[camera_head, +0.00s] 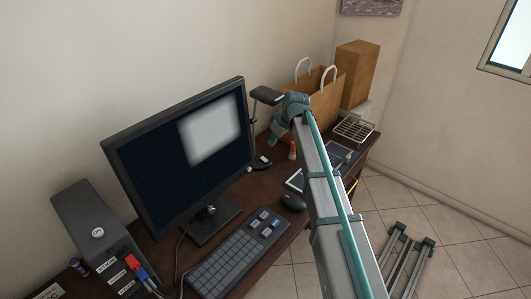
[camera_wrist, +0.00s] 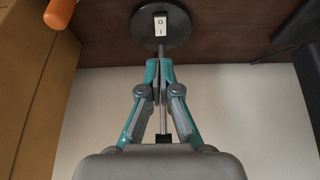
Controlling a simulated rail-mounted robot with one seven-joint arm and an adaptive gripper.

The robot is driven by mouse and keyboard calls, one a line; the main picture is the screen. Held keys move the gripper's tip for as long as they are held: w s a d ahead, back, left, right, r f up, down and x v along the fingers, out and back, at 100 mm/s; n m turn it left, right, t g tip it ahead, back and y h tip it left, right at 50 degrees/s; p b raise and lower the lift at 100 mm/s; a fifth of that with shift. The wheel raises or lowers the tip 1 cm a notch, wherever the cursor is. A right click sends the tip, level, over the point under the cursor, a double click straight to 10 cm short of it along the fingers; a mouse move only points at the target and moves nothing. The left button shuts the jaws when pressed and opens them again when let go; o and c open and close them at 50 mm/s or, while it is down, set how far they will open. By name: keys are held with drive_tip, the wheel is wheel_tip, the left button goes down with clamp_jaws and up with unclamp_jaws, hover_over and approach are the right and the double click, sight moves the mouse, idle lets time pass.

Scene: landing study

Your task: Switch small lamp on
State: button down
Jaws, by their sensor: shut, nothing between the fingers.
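The small lamp (camera_head: 266,95) stands at the back of the desk, with a dark flat head on a thin pole. Its round dark base (camera_head: 259,165) rests on the desk by the wall. In the wrist view the base (camera_wrist: 177,37) carries a white rocker switch (camera_wrist: 160,25) marked O and I. The grey pole runs from the base down the picture, in line with my fingers. My gripper (camera_head: 273,141) is shut and empty beside the lamp, above the desk. In the wrist view its teal fingertips (camera_wrist: 160,66) point toward the base, apart from the switch. I see no glow from the lamp.
A monitor (camera_head: 170,150) stands left of the lamp. A paper bag (camera_head: 325,105) and a cardboard box (camera_head: 357,75) stand to the right. An orange bottle (camera_head: 292,151) is close to my gripper; a keyboard (camera_head: 238,255) and mouse (camera_head: 293,202) lie nearer.

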sight(263, 157)
idle(0.3)
drive_tip(key=p+x, duration=0.2)
drive_tip(key=x, duration=0.8)
drive_tip(key=shift+a, duration=0.1)
